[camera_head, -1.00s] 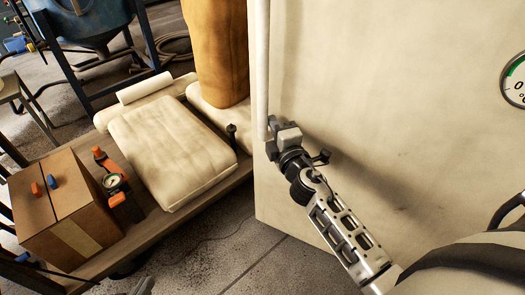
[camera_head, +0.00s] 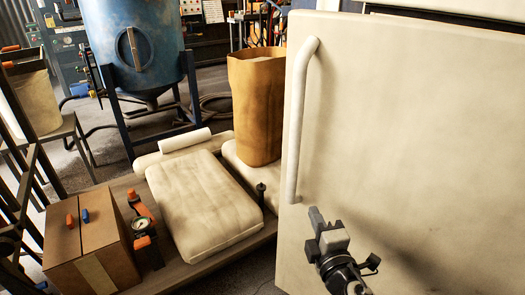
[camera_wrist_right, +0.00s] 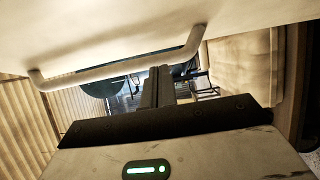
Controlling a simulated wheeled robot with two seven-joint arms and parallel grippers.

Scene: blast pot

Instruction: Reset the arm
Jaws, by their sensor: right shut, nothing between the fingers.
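My right gripper (camera_head: 322,222) is in front of the large cream door panel (camera_head: 420,140) in the head view, just below and right of the lower end of its long handle (camera_head: 300,120). It is shut and empty, apart from the handle. In the right wrist view the closed fingers (camera_wrist_right: 157,85) point toward the handle (camera_wrist_right: 120,70), which crosses beyond them. My left gripper does not show in the head view.
A low wooden platform (camera_head: 210,262) on the left holds a cream sack (camera_head: 205,205), a cardboard box (camera_head: 90,245), a gauge (camera_head: 140,224) and an open brown paper bag (camera_head: 257,110). A blue blast pot (camera_head: 135,45) on legs stands behind. Grey floor shows between them.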

